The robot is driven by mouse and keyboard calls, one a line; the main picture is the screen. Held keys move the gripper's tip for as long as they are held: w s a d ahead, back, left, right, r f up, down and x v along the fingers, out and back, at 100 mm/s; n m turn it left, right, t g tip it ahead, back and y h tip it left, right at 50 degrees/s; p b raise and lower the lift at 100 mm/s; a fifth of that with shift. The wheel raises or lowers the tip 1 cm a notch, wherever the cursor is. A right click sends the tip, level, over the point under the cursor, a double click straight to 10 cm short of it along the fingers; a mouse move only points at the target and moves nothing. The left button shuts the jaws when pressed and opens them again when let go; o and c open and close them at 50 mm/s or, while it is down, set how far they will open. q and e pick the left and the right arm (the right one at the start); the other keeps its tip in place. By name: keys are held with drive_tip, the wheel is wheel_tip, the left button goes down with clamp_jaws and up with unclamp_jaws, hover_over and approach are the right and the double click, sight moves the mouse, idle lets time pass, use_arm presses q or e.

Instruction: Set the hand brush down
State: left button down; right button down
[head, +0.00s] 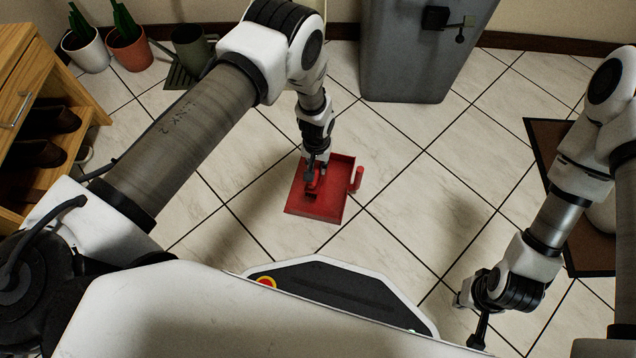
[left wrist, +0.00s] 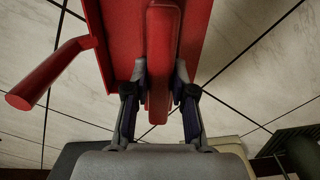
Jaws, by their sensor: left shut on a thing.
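The red hand brush (left wrist: 163,45) shows in the left wrist view with its handle between the two fingers of my left gripper (head: 314,182). The gripper is shut on it. A red dustpan (head: 325,210) lies on the tiled floor at the middle of the head view, with its handle (head: 357,178) to the right. The brush is over or in the dustpan; I cannot tell whether they touch. In the head view my gripper hides most of the brush. My right gripper (head: 480,328) hangs at the lower right, away from the dustpan; its fingers are not clear.
A grey bin (head: 415,55) stands behind the dustpan. Potted plants (head: 128,45) and a dark green can (head: 190,45) are at the back left. A wooden shoe rack (head: 45,110) is at the left, and a brown mat (head: 545,140) at the right. Floor tiles around the dustpan are clear.

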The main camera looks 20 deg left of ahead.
use_arm(q)
wheel_tip(320, 180, down, 6)
drive_tip(key=b, duration=0.2)
drive_tip(key=shift+b, duration=0.4)
drive_tip(key=shift+f, duration=0.25)
drive_tip(key=c, duration=1)
unclamp_jaws()
drive_tip(key=shift+r, duration=0.1)
drive_tip(key=shift+r, duration=0.1)
